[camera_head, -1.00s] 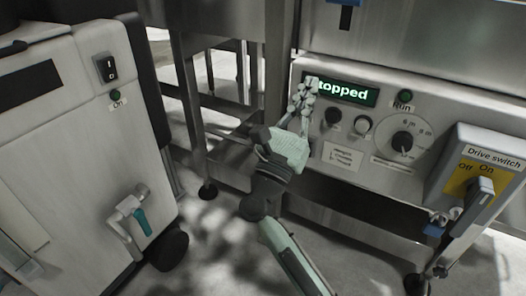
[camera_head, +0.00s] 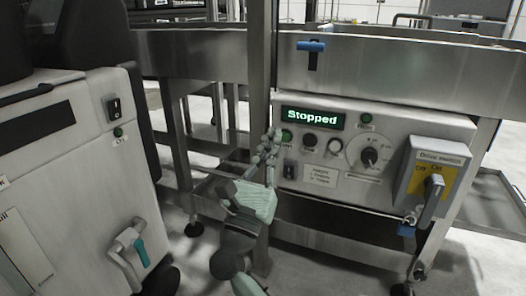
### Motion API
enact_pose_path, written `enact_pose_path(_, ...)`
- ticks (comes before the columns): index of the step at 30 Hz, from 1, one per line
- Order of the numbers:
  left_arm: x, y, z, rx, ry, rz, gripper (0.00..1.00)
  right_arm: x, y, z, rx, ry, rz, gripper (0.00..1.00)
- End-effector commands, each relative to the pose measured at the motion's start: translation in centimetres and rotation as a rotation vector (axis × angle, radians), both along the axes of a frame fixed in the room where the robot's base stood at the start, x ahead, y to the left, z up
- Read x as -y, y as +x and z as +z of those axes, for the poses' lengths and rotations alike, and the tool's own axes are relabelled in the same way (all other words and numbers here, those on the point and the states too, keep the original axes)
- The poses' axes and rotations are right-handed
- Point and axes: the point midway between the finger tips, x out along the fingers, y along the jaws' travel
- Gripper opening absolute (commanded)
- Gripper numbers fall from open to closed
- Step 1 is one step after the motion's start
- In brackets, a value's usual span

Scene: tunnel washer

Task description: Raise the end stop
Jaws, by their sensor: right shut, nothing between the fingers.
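A blue T-shaped handle (camera_head: 312,46) sits on the steel side rail (camera_head: 380,70) of the conveyor, above the control panel. It may belong to the end stop, but I cannot tell; no part is labelled as such. My right gripper (camera_head: 273,134) points upward in front of the panel's left end, beside the steel post. Its fingers are together and hold nothing. It is below and left of the blue handle, clearly apart from it in the picture. My left gripper is not in view.
The control panel (camera_head: 402,118) has a green "Stopped" display (camera_head: 312,118), buttons and a dial (camera_head: 369,157). A drive switch box (camera_head: 428,172) juts out at its right. A steel post (camera_head: 259,60) rises beside my gripper. A white cabinet (camera_head: 75,190) stands at left.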

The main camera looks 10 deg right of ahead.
Motion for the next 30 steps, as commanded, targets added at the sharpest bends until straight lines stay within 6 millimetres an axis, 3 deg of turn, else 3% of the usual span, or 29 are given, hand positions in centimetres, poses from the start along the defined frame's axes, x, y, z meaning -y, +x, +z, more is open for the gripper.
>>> enact_pose_path(9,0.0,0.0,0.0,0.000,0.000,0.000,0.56,-0.8,-4.6,2.7,-0.076,-0.454,-0.185,0.00)
enact_pose_path(15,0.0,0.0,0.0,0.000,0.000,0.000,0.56,-1.4,-6.6,3.7,-0.110,-0.669,-0.292,0.00)
enact_pose_path(30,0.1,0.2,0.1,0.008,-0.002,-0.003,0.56,-1.7,-7.2,3.9,-0.121,-0.743,-0.332,0.00)
